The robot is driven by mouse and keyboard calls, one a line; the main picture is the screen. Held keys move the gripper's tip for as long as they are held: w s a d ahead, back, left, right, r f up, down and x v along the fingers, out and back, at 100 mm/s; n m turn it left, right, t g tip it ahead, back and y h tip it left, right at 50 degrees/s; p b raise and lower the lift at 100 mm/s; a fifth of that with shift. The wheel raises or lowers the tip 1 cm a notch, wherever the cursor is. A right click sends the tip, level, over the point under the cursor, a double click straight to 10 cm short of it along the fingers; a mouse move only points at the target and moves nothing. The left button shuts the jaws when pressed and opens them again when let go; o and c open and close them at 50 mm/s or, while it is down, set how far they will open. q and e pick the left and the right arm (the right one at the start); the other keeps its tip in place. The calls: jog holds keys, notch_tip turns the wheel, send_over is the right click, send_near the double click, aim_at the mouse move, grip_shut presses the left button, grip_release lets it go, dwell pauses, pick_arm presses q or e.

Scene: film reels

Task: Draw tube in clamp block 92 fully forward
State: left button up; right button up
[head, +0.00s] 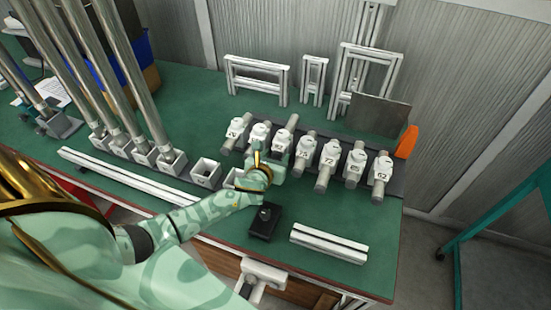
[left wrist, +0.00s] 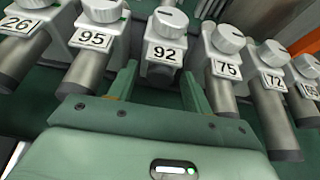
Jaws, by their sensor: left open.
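Clamp block 92 (head: 281,136) is the third from the left in a row of white blocks with round knobs. It also shows at the top middle of the left wrist view (left wrist: 166,44). Its grey tube (left wrist: 160,76) sticks out only a short way in front; in the head view its other end (head: 292,120) rises behind the block. My left gripper (head: 268,161) is in front of this block. In the left wrist view its green fingers (left wrist: 160,84) are open, one on each side of the short tube end; I cannot tell whether they touch it.
Neighbouring blocks 95 (left wrist: 92,38) and 75 (left wrist: 228,66) stand close on either side, with their tubes jutting further forward. A small black box (head: 264,220) and a white rail (head: 328,243) lie on the green bench. Tall metal tubes (head: 137,85) stand in sockets at left.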

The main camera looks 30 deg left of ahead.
pick_arm(q)
grip_shut()
jog(key=s+p, duration=0.1)
jog(key=s, duration=0.1)
jog(key=s+d+p, duration=0.1)
jog(key=s, duration=0.4)
jog(key=shift+s+d+r+p, duration=0.15)
jog(key=shift+s+d+p, duration=0.1)
jog(key=shift+d+p, duration=0.15)
jog(key=shift+s, duration=0.15)
grip_release()
